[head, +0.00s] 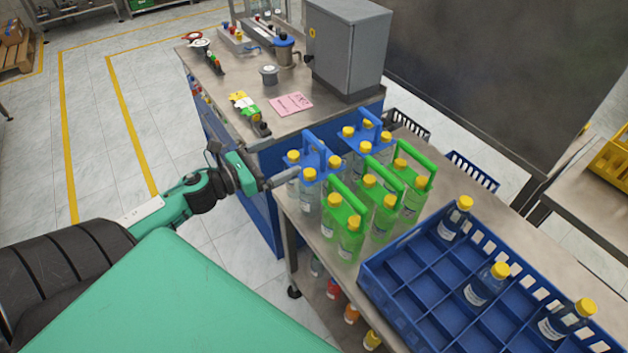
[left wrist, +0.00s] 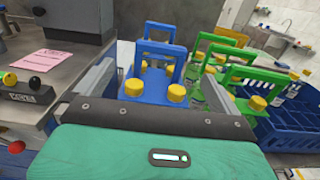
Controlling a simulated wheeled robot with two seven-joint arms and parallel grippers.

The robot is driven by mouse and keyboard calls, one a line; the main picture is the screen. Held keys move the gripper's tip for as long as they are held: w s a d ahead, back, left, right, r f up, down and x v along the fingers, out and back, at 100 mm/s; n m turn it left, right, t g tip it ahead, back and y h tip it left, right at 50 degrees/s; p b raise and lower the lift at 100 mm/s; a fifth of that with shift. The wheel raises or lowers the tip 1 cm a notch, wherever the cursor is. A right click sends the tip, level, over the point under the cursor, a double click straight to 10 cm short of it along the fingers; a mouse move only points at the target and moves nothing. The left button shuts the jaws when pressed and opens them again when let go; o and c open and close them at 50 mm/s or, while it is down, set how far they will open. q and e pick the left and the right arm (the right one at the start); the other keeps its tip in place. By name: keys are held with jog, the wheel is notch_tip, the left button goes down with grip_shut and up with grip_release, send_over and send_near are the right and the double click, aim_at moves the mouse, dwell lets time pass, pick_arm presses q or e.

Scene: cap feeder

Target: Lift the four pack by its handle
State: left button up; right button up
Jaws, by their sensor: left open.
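Several bottle packs with yellow caps stand on the metal bench. The nearest blue pack (head: 313,158) has an upright blue handle and stands at the bench's left corner. My left gripper (head: 289,177) is open and comes in from the left, level with the pack's upper part. In the left wrist view the fingers of my left gripper (left wrist: 155,72) stand on either side of the blue pack (left wrist: 148,86), whose handle and caps show between them. I cannot tell whether they touch it. A second blue pack (head: 367,133) stands behind. My right gripper is not in view.
Green-handled packs (head: 350,205) stand close to the right of the blue ones. A blue divided crate (head: 405,322) with a few capped bottles is at the right. A second workbench (head: 235,95) with a grey cabinet (head: 345,45) stands behind. Open floor lies at the left.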

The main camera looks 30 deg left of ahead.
aim_at(311, 144)
pick_arm(q)
jog(key=p+x, duration=0.1)
jog(key=x, duration=0.3)
jog(key=shift+w, duration=0.1)
jog(key=shift+w+d, duration=0.2)
jog(key=shift+w, duration=0.35)
jog(key=shift+w+d+p, duration=0.2)
jog(key=shift+w+p, duration=0.15)
jog(key=shift+p, duration=0.05)
jog(key=p+x, duration=0.1)
jog(key=x, duration=0.2)
jog(key=shift+d, duration=0.1)
jog(key=shift+w+d+f+p, duration=0.1)
jog(key=shift+w+d+p, duration=0.15)
jog(key=shift+w+p, duration=0.2)
jog(key=shift+w+f, duration=0.1)
jog(key=shift+w, duration=0.1)
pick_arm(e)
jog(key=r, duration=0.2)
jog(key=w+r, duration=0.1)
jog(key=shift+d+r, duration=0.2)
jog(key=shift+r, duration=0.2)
pick_arm(q)
jog(key=shift+c, duration=0.2)
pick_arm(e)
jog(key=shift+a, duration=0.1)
